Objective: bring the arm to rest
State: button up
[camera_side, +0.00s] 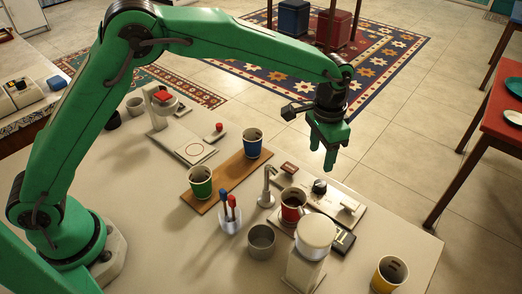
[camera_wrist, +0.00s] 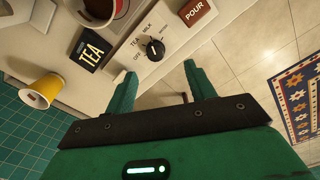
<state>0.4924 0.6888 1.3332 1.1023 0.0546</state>
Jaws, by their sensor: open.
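My green gripper (camera_side: 323,160) hangs in the air with its two fingers pointing down, above the far right part of the white table (camera_side: 150,225). In the wrist view my gripper (camera_wrist: 158,75) is open, with nothing between its fingers. A panel with a black dial (camera_wrist: 153,48) and a red POUR button (camera_wrist: 195,10) lies beyond the fingers. The dial's label includes OFF, TEA and MILK. No cup touches the gripper.
A red cup (camera_side: 292,205) stands beside a white canister (camera_side: 316,233). Blue (camera_side: 252,145) and green (camera_side: 200,183) cups stand on a wooden board (camera_side: 227,178). A yellow cup (camera_side: 388,274) stands at the right. A grey cup (camera_side: 261,241) and a stick holder (camera_side: 230,218) stand centrally.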

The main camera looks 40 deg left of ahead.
jog(key=s+a+r+n+t, duration=0.1)
jog(key=s+a+r, duration=0.4)
jog(key=a+r, duration=0.25)
jog(key=s+a+r+n+t, duration=0.2)
jog(key=s+a+r, duration=0.2)
jog(key=a+r, duration=0.35)
jog(key=s+a+n+t, duration=0.1)
jog(key=s+a, duration=0.4)
jog(key=s, duration=0.4)
jog(key=s+a+f+n+t, duration=0.1)
jog(key=s+a+n, duration=0.1)
jog(key=s+a, duration=0.4)
jog(key=s, duration=0.3)
jog(key=shift+a, duration=0.25)
